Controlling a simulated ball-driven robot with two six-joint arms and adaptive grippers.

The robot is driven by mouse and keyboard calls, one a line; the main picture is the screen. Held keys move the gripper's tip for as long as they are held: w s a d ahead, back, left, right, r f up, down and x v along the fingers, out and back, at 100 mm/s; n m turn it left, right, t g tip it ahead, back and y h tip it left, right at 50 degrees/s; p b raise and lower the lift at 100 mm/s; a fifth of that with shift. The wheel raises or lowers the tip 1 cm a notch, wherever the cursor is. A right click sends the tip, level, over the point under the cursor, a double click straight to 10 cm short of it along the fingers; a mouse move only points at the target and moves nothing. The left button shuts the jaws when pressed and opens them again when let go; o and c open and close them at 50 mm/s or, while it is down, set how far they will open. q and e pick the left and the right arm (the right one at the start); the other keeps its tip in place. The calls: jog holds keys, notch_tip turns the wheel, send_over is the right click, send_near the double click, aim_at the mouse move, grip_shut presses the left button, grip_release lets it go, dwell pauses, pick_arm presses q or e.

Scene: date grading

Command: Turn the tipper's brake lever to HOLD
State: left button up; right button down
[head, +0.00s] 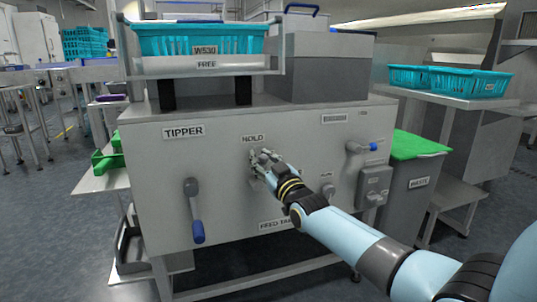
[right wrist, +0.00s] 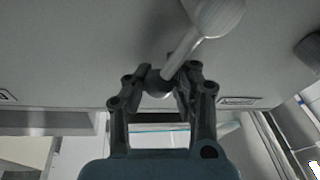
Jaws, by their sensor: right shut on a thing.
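The tipper's brake lever (right wrist: 187,54) shows in the right wrist view as a pale shaft running from a round hub to a dark knob. My right gripper (right wrist: 163,84) is shut on the knob end, with a finger on each side. In the head view the right gripper (head: 262,162) is just below the HOLD label (head: 252,139) on the grey tipper panel (head: 150,165). There the fingers hide most of the lever. My left gripper is not in view.
A lever with a blue handle (head: 197,222) hangs down on the panel's left. A teal crate (head: 200,38) stands on top. A waste bin (head: 417,172) stands to the right.

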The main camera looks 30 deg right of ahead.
jog(key=n, duration=0.1)
jog(key=a+n+p, duration=0.1)
jog(key=n, duration=0.1)
jog(key=shift+a+f+g+y, duration=0.2)
jog(key=shift+f+g+y, duration=0.1)
jog(key=shift+f+y, duration=0.1)
pick_arm(q)
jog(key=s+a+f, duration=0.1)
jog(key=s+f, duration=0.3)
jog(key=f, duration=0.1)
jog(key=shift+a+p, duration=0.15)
jog(key=shift+p, duration=0.2)
pick_arm(e)
jog(key=shift+a+n, duration=0.2)
jog(key=shift+n, duration=0.5)
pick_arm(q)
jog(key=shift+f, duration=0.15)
pick_arm(e)
jog(key=shift+f, duration=0.1)
jog(key=c, duration=1.2)
grip_release()
jog(key=shift+s+d, duration=0.1)
jog(key=shift+c, duration=0.2)
jog(key=o, duration=0.3)
jog(key=shift+r, duration=0.3)
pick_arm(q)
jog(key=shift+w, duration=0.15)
